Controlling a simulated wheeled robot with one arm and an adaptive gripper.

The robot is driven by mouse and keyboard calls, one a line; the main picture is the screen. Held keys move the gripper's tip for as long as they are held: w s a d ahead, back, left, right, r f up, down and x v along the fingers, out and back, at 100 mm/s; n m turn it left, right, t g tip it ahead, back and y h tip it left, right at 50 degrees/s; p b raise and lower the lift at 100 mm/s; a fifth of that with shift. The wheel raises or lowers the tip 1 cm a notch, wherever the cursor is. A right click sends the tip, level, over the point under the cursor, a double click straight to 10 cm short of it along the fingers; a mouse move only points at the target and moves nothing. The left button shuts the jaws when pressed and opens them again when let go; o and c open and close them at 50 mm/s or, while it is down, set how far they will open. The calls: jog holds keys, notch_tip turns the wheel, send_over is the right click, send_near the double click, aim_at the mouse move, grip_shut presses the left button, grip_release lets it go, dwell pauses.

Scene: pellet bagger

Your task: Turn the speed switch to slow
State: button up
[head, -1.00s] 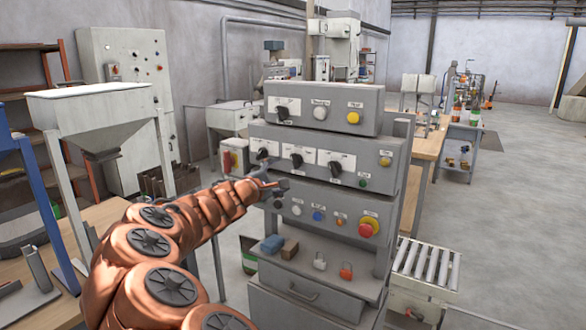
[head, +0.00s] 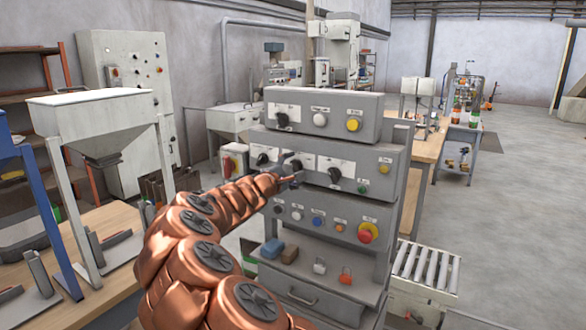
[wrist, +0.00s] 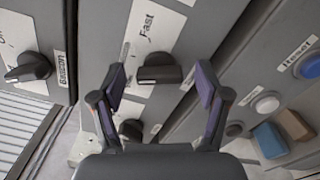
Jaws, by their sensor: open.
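The speed switch is a dark rotary knob (wrist: 160,70) on a white plate; the word "Fast" shows beside it in the wrist view. Its handle lies roughly crosswise in that view. In the head view it appears to be the middle knob (head: 297,164) of the row of three on the middle panel, partly behind my gripper. My gripper (wrist: 161,80) is open, with its two fingers on either side of the knob and no clear contact. In the head view my gripper (head: 289,172) is close to the panel front. The "slow" marking is not readable.
Neighbouring knobs sit close on both sides, left (head: 262,158) and right (head: 334,174). Another knob (head: 283,114) is on the upper panel. Below are a blue button (head: 317,220) and a red stop button (head: 367,232). Blue and brown blocks (head: 272,249) lie on the lower ledge.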

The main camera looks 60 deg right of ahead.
jog(key=shift+d, duration=0.1)
jog(key=shift+c, duration=0.4)
jog(key=c, duration=1.1)
jog(key=n+p, duration=0.1)
jog(key=n, duration=0.2)
jog(key=shift+r+p, duration=0.2)
jog(key=shift+p, duration=0.2)
jog(key=shift+w+f+n+p, duration=0.15)
jog(key=shift+n+p, duration=0.3)
jog(key=shift+n, duration=0.75)
jog(key=o, duration=1.2)
